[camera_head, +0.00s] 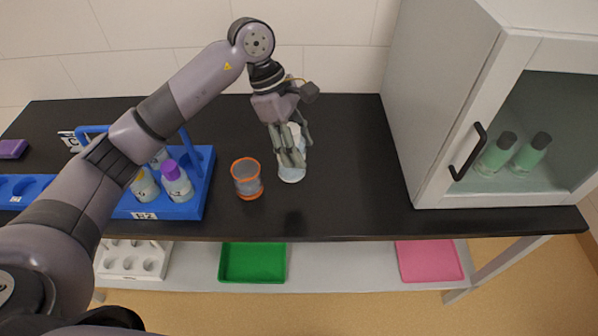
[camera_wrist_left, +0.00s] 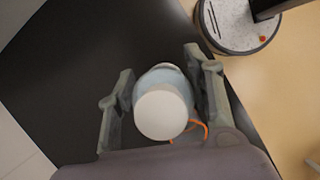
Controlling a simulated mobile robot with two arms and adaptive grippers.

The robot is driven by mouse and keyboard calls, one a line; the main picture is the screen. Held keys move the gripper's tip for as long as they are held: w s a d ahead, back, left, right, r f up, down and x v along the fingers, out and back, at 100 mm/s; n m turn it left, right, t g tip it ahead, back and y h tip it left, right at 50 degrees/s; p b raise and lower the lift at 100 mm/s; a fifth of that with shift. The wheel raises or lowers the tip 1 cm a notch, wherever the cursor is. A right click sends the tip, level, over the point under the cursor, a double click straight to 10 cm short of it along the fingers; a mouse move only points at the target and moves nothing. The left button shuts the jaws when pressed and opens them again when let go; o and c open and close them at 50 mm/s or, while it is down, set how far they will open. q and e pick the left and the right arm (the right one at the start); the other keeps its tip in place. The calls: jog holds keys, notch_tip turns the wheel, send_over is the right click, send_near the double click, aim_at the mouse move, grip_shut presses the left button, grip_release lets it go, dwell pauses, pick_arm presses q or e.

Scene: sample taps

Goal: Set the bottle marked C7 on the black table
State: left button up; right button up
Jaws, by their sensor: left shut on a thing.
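My left gripper (camera_head: 292,160) is shut on a bottle (camera_head: 291,174) with a pale blue body and a white cap. The bottle looks upright, near the middle of the black table (camera_head: 345,150). I cannot tell whether its base touches the tabletop. In the left wrist view the bottle's white cap (camera_wrist_left: 162,115) sits between the two fingers of the left gripper (camera_wrist_left: 160,90). No mark on the bottle can be read, as the fingers cover part of it. My right gripper is not in view.
An orange-rimmed beaker (camera_head: 247,180) stands just left of the held bottle. A blue rack (camera_head: 190,208) with bottles, one purple-capped (camera_head: 175,180), is further left. A cabinet (camera_head: 440,120) with two green bottles stands at right. Green (camera_head: 252,262) and pink (camera_head: 428,260) trays lie below.

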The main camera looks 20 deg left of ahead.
aim_at(299, 177)
pick_arm(q)
notch_tip(299, 177, down, 6)
jog(key=shift+r+p, duration=0.25)
jog(key=shift+p, duration=0.25)
notch_tip(299, 177, down, 4)
jog(key=shift+r+p, duration=0.1)
jog(key=shift+p, duration=0.4)
jog(key=shift+f, duration=0.3)
jog(key=shift+f, duration=0.1)
jog(key=shift+f+b, duration=0.1)
jog(key=shift+b, duration=0.2)
jog(key=o, duration=1.4)
jog(key=shift+c, duration=0.2)
